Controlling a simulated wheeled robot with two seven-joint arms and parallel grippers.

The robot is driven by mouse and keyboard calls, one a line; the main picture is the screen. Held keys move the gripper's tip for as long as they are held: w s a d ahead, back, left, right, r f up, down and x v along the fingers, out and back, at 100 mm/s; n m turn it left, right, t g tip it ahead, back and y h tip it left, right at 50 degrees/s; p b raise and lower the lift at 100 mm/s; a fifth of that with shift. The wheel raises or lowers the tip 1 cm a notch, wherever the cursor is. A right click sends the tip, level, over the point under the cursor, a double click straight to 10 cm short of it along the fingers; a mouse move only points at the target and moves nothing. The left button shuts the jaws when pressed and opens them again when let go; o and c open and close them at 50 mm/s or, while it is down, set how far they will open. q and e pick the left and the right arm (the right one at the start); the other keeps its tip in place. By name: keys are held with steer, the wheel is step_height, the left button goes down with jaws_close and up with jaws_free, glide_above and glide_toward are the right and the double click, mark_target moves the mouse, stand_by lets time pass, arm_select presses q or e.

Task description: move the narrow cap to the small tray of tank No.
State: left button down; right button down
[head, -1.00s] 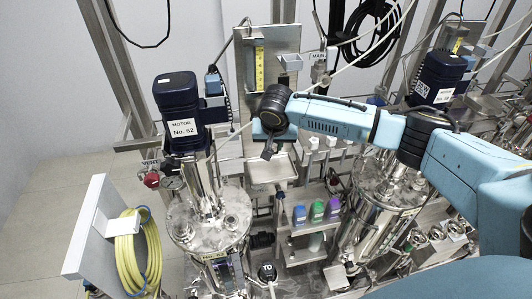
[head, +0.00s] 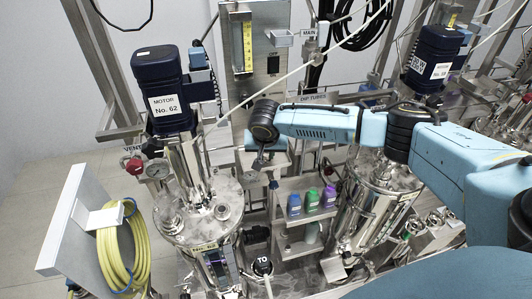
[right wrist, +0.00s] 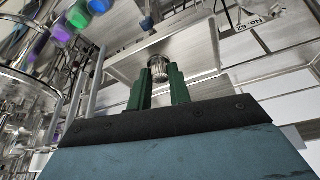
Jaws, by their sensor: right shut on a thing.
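My right gripper (head: 259,163) hangs between the motor marked No. 62 (head: 165,103) and the coloured bottles in the head view. In the right wrist view its green fingers (right wrist: 160,88) are shut on a knurled metal cap (right wrist: 158,68), which sticks out beyond the fingertips. A small pale metal tray (right wrist: 205,55) lies just behind the cap there; I cannot tell whether they touch. A label reading No. 62 (right wrist: 248,20) shows upside down near the tray. In the head view the cap is too small to make out. My left gripper is not in view.
The steel tank (head: 200,215) stands below the motor. Blue, green and purple bottles (head: 312,200) stand on a rack right of the gripper. A second tank (head: 378,190) stands behind my right arm. A yellow hose coil (head: 122,250) hangs at lower left.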

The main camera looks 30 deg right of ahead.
steer(key=shift+f, duration=0.75)
stand_by(0.4)
steer(key=c, duration=1.2)
jaws_free()
steer(key=p+v, duration=0.5)
steer(key=p, duration=0.1)
steer(key=shift+r, duration=0.2)
steer(key=shift+s+a+r, duration=0.1)
steer(key=shift+r, duration=0.15)
steer(key=shift+s+a+r, duration=0.1)
steer(key=shift+s+r, duration=0.15)
steer(key=shift+r, duration=0.25)
